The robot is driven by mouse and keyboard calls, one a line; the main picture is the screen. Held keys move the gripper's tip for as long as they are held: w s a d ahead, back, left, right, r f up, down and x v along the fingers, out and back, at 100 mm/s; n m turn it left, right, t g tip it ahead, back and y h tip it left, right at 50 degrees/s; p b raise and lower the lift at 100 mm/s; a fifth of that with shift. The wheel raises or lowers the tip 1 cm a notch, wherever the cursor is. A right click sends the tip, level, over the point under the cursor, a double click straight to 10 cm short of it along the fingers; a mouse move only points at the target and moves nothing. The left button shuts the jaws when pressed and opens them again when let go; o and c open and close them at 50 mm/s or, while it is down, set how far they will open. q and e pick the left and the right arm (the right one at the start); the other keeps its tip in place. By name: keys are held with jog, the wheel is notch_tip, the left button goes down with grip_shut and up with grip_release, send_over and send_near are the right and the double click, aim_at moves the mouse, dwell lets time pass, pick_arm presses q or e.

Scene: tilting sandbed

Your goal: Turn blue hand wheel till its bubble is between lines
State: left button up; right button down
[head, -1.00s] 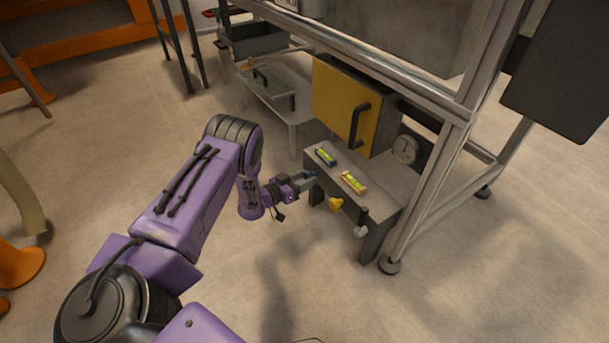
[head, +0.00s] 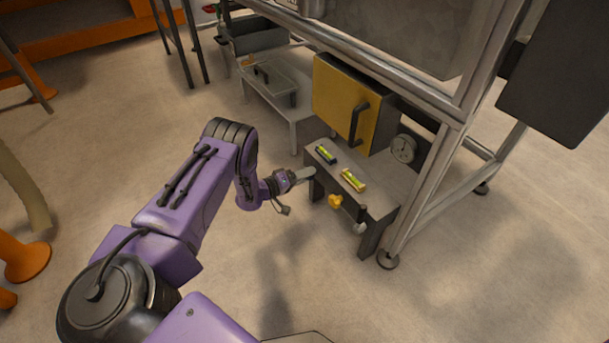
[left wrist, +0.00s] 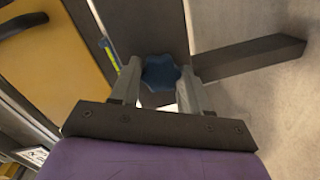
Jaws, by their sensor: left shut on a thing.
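The blue hand wheel (left wrist: 161,72) sits between the two fingers of my left gripper (left wrist: 160,82) in the left wrist view. The gripper is shut on it. In the head view my left gripper (head: 306,174) is at the left front of the low grey bench, and its fingers hide the wheel. A dark-framed spirit level with a yellow-green vial (head: 325,154) lies on the bench top near that wheel. Its bubble is too small to place against the lines. Part of a vial (left wrist: 110,55) also shows in the left wrist view. My right gripper is not in view.
A yellow-framed level (head: 353,180) lies beside the dark one. A yellow hand wheel (head: 335,201) and a pale one (head: 360,228) are on the bench front. A yellow box with a black handle (head: 345,103) and a dial (head: 403,148) stand behind.

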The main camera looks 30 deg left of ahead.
pick_arm(q)
jog(key=shift+s+a+f+n, duration=0.1)
jog(key=shift+f+n, duration=0.05)
jog(key=shift+n, duration=1.05)
jog(key=o, duration=1)
jog(key=shift+o, duration=0.2)
jog(key=p+v, duration=0.4)
jog(key=v, duration=0.6)
jog(key=shift+a, duration=0.15)
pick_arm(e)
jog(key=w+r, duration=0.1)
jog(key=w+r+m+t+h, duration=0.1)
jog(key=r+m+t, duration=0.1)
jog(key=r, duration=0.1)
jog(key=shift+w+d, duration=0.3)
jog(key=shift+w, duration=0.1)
pick_arm(q)
jog(key=shift+s, duration=0.15)
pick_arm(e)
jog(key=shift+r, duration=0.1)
